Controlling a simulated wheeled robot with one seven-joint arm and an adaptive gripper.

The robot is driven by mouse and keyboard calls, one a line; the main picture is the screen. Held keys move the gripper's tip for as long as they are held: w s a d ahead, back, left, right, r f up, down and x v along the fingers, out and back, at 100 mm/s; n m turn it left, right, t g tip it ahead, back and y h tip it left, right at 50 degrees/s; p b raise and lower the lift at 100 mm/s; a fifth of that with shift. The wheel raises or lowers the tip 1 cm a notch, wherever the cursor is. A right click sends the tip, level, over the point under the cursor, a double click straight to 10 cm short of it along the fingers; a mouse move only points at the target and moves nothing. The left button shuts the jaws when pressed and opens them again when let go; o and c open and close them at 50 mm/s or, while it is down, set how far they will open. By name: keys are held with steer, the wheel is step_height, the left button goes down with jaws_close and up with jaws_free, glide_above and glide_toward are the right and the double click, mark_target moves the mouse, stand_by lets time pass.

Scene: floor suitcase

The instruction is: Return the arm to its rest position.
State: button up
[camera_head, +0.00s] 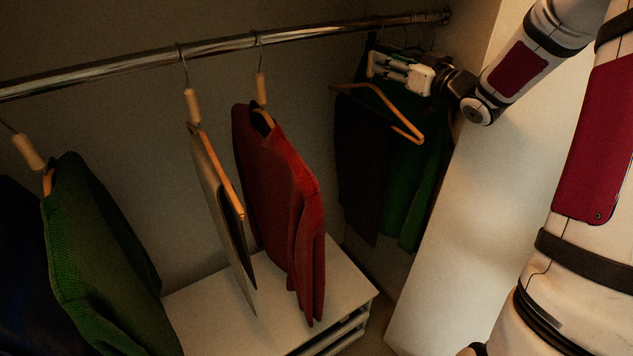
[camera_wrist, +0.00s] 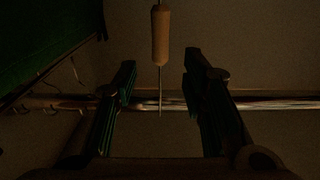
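My gripper (camera_head: 378,64) is at the right end of the closet rail (camera_head: 225,45), just above a wooden hanger (camera_head: 392,103) with dark and green clothes (camera_head: 402,175) below it. In the wrist view my gripper (camera_wrist: 160,78) has its two dark fingers wide apart. A hanger's wooden grip (camera_wrist: 160,36) and its thin wire hook show in the gap between the fingers, with clear space on both sides. I cannot tell how deep between the fingers the hook lies. My arm (camera_head: 520,65) reaches in from the upper right.
A red sweater (camera_head: 275,185) and grey trousers (camera_head: 215,185) hang mid-rail. A green sweater (camera_head: 95,250) hangs at left. A white shelf unit (camera_head: 205,310) stands below. A pale closet side wall (camera_head: 455,235) is close under my arm. Wire hooks (camera_wrist: 75,70) show at left in the wrist view.

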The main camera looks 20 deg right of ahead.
steer(key=v, duration=0.5)
steer(key=shift+s+d, duration=0.1)
steer(key=shift+s, duration=0.15)
steer(key=shift+w+r, duration=0.1)
steer(key=shift+r, duration=0.05)
steer(key=s+a+r+m+g+h, duration=0.3)
steer(key=s+a+r+g+h, duration=0.2)
steer(key=s+h, duration=0.4)
steer(key=s+a+f+g+y, duration=0.1)
steer(key=s+a, duration=0.3)
steer(key=s, duration=0.4)
steer(key=s+a+f+g+y, duration=0.1)
steer(key=s+a+f+g, duration=0.2)
steer(key=s+a, duration=0.2)
steer(key=s+a+f+g+y, duration=0.1)
steer(key=s+a+f+g, duration=0.1)
steer(key=s, duration=1)
steer(key=a+f, duration=0.1)
steer(key=a, duration=0.1)
steer(key=shift+a+m+g, duration=0.25)
steer(key=shift+m+g, duration=0.05)
steer(key=shift+g, duration=0.1)
